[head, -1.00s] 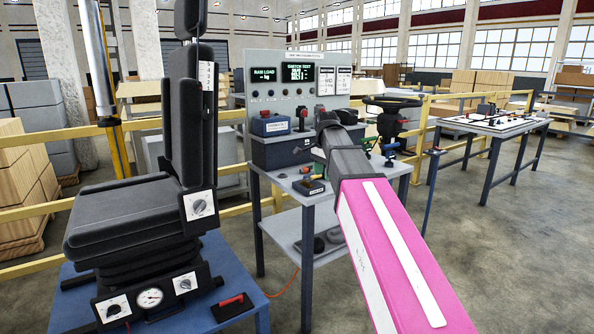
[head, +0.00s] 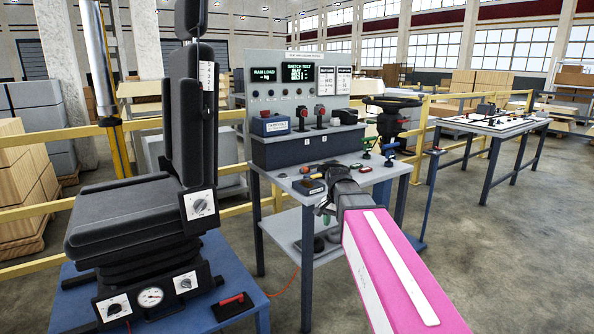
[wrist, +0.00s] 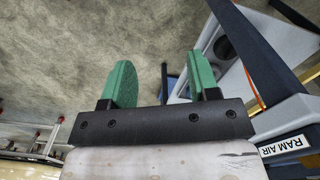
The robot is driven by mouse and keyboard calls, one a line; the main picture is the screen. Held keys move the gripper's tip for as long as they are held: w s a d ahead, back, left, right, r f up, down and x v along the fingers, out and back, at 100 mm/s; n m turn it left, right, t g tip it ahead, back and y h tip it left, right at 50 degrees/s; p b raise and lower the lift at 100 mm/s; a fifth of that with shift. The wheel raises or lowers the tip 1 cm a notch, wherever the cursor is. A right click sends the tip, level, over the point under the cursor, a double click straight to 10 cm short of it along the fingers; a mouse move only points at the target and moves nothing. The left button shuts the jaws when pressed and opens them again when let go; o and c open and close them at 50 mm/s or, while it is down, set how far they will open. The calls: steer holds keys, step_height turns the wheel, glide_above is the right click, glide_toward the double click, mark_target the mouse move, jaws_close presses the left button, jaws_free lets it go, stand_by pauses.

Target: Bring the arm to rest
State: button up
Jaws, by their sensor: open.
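My arm, with its pink link (head: 395,270), reaches in from the lower right of the head view. My gripper (head: 322,208) is at its far end, low beside the front edge of the grey trolley (head: 375,174). In the wrist view my gripper (wrist: 162,84) has its two green fingers spread apart, with nothing between them. Concrete floor shows beyond them. The trolley's frame, with a "RAM AIR" label (wrist: 285,146), is close to the right of the fingers.
A black seat (head: 125,215) on a blue stand is at the left. The trolley carries a switch panel (head: 297,88), joysticks and small parts. A blue-legged table (head: 490,125) stands at the right. Open floor (head: 500,240) lies right of my arm.

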steer(key=s+d+f+n, duration=0.2)
steer(key=s+f, duration=0.4)
steer(key=f, duration=0.3)
steer(key=s+d+f+n, duration=0.3)
steer(key=s+f, duration=0.4)
steer(key=f, duration=0.3)
steer(key=shift+f+n, duration=0.25)
steer(key=shift+n, duration=0.45)
steer(key=shift+d, duration=0.1)
